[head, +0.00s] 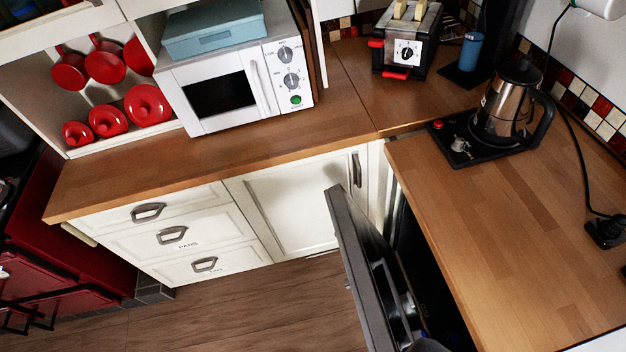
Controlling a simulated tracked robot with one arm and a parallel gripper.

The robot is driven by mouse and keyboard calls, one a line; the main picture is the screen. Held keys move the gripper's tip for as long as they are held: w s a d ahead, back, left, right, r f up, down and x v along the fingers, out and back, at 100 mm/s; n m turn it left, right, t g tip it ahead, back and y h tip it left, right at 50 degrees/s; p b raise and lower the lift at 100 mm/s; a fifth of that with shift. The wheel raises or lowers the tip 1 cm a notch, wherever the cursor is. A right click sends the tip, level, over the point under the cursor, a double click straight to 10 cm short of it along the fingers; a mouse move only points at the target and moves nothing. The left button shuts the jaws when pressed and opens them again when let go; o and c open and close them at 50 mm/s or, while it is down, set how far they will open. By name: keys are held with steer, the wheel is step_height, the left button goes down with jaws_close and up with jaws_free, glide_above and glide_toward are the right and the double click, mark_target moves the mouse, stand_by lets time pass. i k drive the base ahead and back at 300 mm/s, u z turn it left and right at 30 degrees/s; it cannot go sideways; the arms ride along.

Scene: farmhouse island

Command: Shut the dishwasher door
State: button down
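The dishwasher door (356,256) is a grey panel standing partly open below the wooden counter on the right. It is upright but tilted out from the dark dishwasher opening (424,275). Its inner side shows grey fittings. The lower part of the door and the inside of the dishwasher are cut off by the bottom edge of the picture. A dark grey shape at the bottom edge beside the door is too cut off to identify. I cannot make out my gripper in this view.
The right counter (500,230) carries a kettle (505,105) on a black base. A white cabinet (295,205) with drawers stands left of the door. A microwave (225,90) and a toaster (406,42) stand on the back counter. The wooden floor (240,310) left of the door is clear.

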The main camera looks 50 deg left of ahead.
mark_target(377, 280)
steer(key=z, duration=0.1)
steer(key=k, duration=0.9)
steer(key=u, duration=0.65)
steer(key=i, duration=1)
